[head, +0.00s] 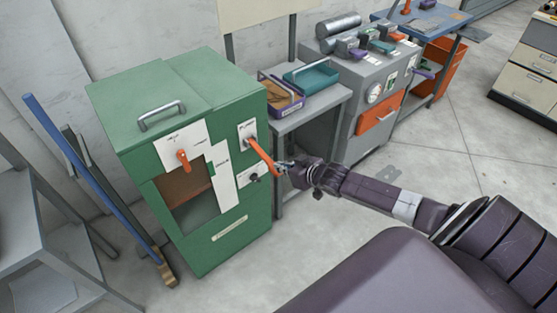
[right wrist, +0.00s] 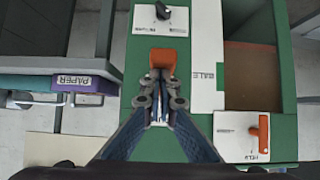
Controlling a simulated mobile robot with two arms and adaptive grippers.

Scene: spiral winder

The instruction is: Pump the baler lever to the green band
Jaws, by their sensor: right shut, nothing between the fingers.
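The green baler (head: 235,250) stands left of centre in the head view. Its orange pump lever (head: 262,155) slopes out and down from a white plate on the front. In the right wrist view the lever's orange end (right wrist: 162,58) is just beyond my fingertips. My right gripper (head: 282,168) is shut with nothing between its fingers, at the lever's outer end; in the right wrist view its fingertips (right wrist: 160,88) are together. I cannot tell whether they touch the lever. A white BALE strip (right wrist: 208,60) is beside an open window. The green band cannot be made out. My left gripper is out of view.
An orange handle (head: 183,159) and a black knob (head: 254,178) sit on the baler's front. A grey table (head: 300,117) with trays is to its right, then a grey machine (head: 370,125). A blue pole (head: 90,175) leans at left. Floor in front is clear.

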